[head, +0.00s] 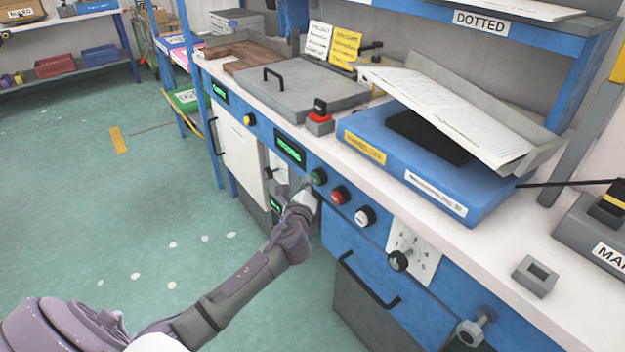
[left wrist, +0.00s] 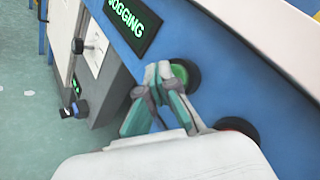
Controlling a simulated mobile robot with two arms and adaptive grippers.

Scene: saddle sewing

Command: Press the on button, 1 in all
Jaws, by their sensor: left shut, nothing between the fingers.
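A round green button (head: 317,176) with a dark rim sits on the blue front panel. I see no readable label saying which button is the on button. It also shows in the left wrist view (left wrist: 187,74), partly covered by my fingertips. My left gripper (head: 309,188) reaches up from the lower left to just below this button in the head view. In the left wrist view, its closed fingers (left wrist: 165,70) are empty, with the tips in front of the green button's left side. I cannot tell whether they touch it. My right gripper is out of view.
A red button (head: 340,195) and a white knob (head: 365,216) lie right of the green button. A lit display (head: 290,150) sits to its left and reads JOGGING in the wrist view. The worktop (head: 300,134) overhangs; a drawer handle (head: 368,281) juts out below.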

